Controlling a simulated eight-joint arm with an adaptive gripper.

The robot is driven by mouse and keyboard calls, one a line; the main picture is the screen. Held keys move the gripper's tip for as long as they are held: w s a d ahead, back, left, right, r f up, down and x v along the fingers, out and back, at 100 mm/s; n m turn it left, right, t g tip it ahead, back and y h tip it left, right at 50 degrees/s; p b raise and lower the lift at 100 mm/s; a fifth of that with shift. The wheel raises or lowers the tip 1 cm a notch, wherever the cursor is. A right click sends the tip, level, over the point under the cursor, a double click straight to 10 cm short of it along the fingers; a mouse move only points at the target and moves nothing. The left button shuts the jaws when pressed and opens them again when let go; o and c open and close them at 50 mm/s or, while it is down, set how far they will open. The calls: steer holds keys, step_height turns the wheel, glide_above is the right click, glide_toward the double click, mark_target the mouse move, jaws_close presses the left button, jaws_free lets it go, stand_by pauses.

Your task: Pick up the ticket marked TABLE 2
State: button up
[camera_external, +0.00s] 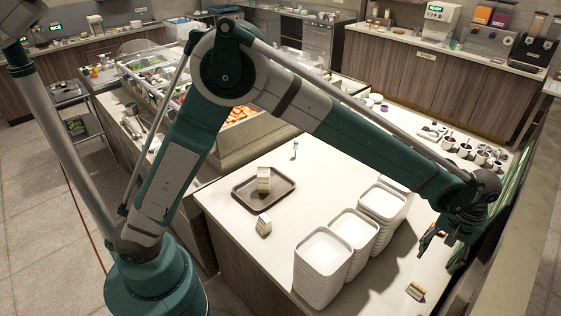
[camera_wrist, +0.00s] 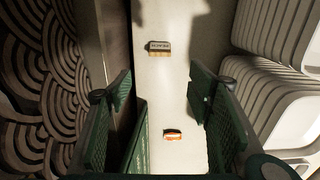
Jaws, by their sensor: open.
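A small ticket on a wooden-looking base (camera_external: 415,291) stands on the counter near its front right edge. In the wrist view a ticket with dark print (camera_wrist: 158,47) is ahead of the fingers, near the top. A second small item with red, yellow and green colours (camera_wrist: 173,134) lies lower, between the fingers in the picture. The print is too small to read, so I cannot tell which is marked TABLE 2. My gripper (camera_external: 440,254) is open and empty, pointing down above the right end of the counter; its green fingers (camera_wrist: 160,103) frame the counter strip.
Stacks of white trays (camera_external: 325,249) stand left of my gripper, close beside the strip in the wrist view (camera_wrist: 270,85). A brown tray (camera_external: 238,204) holds a small carton (camera_external: 264,179); another carton (camera_external: 263,225) stands nearby. Sauce cups (camera_external: 464,151) are farther back.

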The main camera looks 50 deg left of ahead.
steer(key=s+a+r+b, duration=0.1)
steer(key=a+r, duration=0.2)
steer(key=a, duration=1.3)
steer(key=a+r+b, duration=0.2)
steer(key=a+r, duration=0.2)
steer(key=a, duration=1.3)
steer(key=m+b, duration=0.1)
steer(key=b, duration=0.1)
glide_above(265, 218)
step_height(265, 218, down, 5)
step_height(265, 218, down, 12)
steer(key=shift+w+r, duration=0.1)
steer(key=shift+f, duration=0.45)
steer(key=shift+f, duration=0.1)
steer(key=shift+f+b, duration=0.45)
steer(key=shift+f, duration=0.75)
